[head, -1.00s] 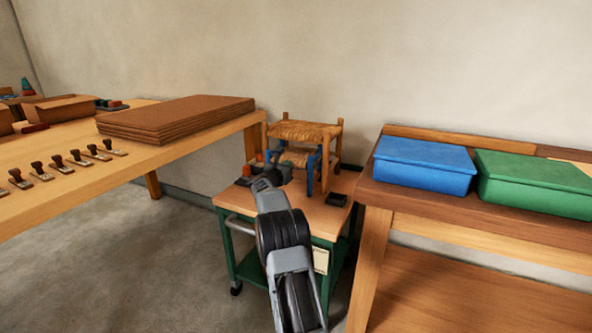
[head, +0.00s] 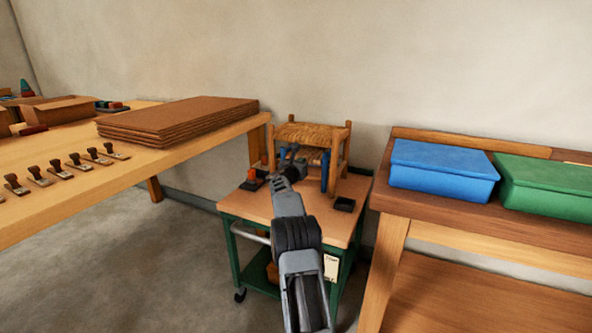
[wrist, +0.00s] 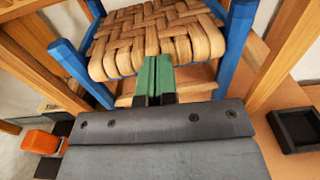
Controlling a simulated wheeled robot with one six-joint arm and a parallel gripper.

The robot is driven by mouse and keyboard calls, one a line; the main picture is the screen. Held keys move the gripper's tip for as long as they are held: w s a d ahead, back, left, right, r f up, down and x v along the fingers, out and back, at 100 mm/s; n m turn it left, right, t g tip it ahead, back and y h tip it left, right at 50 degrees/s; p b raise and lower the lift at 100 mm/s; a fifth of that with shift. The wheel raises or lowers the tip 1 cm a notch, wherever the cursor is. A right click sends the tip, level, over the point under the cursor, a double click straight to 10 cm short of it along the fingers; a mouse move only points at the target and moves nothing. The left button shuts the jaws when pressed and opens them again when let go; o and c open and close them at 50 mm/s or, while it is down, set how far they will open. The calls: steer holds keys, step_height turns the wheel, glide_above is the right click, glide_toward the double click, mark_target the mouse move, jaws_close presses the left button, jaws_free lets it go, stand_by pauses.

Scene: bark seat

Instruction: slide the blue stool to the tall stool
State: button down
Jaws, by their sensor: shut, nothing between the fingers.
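The tall stool (head: 312,133) has light wooden legs and a woven seat and stands upright on a small cart. The blue stool (head: 325,163) is lower, with blue legs, and is mostly hidden in the head view by the tall stool and my arm. In the wrist view its woven seat (wrist: 160,35) lies between two wooden legs of the tall stool (wrist: 288,55). My gripper (head: 284,163) is shut and empty, its green fingertips (wrist: 155,72) at the near edge of the blue stool's seat. I cannot tell whether they touch.
The cart top (head: 262,205) also holds a black tray (head: 343,204) at right and an orange-topped item (head: 252,176) at left. A bench with stacked brown sheets (head: 178,120) stands left. A bench with blue (head: 442,172) and green (head: 548,188) boxes stands right.

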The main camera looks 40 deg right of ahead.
steer(key=b+v, duration=0.3)
steer(key=v, duration=1)
steer(key=shift+s+a, duration=0.2)
steer(key=shift+a, duration=0.15)
